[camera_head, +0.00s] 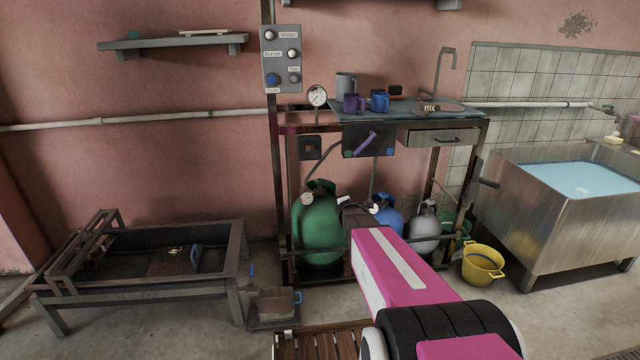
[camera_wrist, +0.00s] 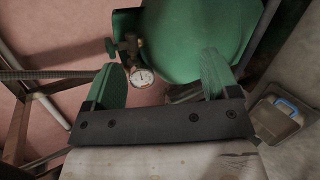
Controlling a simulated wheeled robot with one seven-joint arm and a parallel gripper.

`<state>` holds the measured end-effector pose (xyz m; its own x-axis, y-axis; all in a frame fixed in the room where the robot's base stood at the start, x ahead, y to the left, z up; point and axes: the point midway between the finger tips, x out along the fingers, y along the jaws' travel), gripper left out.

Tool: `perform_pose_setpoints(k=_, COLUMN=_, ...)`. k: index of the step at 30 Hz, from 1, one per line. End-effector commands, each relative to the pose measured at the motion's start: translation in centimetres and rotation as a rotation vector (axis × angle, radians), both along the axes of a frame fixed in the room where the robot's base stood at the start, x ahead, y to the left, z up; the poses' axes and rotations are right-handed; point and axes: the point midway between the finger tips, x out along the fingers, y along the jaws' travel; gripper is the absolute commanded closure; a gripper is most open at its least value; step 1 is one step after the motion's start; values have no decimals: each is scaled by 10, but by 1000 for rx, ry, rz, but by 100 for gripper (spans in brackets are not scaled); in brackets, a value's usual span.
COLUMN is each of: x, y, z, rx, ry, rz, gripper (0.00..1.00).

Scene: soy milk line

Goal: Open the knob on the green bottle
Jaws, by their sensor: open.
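The green bottle (camera_head: 318,232) stands upright under the metal table; its upper part fills the top of the wrist view (camera_wrist: 190,40). In the wrist view a brass valve (camera_wrist: 130,46) sits at its neck, with a small dark knob (camera_wrist: 110,47) at the left and a round white-faced gauge (camera_wrist: 142,77) below. My gripper (camera_wrist: 162,64) is open, its two green-padded fingers apart with nothing held between them. The gauge shows between the fingers, and the knob is just beyond the left finger's tip. In the head view my gripper (camera_head: 358,212) is at the bottle's right, mostly hidden by my arm.
A blue bottle (camera_head: 388,216) and a grey bottle (camera_head: 425,232) stand right of the green one. The metal table (camera_head: 300,128) is overhead, with a post at the left. A yellow bucket (camera_head: 483,265) and a steel tank (camera_head: 560,230) are at right, a low metal frame (camera_head: 150,280) at left.

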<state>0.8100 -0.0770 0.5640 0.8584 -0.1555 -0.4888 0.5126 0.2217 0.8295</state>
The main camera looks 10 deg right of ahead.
Motion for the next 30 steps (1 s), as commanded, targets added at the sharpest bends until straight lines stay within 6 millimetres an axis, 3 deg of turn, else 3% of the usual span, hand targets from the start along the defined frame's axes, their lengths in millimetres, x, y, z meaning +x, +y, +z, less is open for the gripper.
perform_pose_setpoints(k=1, x=32, y=-1, z=-3, rx=-121, ry=-53, rz=102, gripper=19)
perform_pose_setpoints(k=3, x=62, y=2, z=0, rx=-312, ry=-136, rz=252, gripper=19)
perform_pose_setpoints(k=9, x=121, y=19, z=3, rx=-818, ry=-372, rz=594, gripper=19)
perform_pose_setpoints(k=13, x=137, y=30, z=1, rx=-1046, ry=-492, rz=726, gripper=19)
perform_pose_setpoints(k=18, x=144, y=37, z=-1, rx=-1189, ry=-574, rz=799, gripper=19)
perform_pose_setpoints(k=23, x=149, y=41, z=0, rx=-1211, ry=-589, rz=810, gripper=19)
perform_pose_setpoints(k=30, x=177, y=51, z=0, rx=-1209, ry=-588, rz=808, gripper=19)
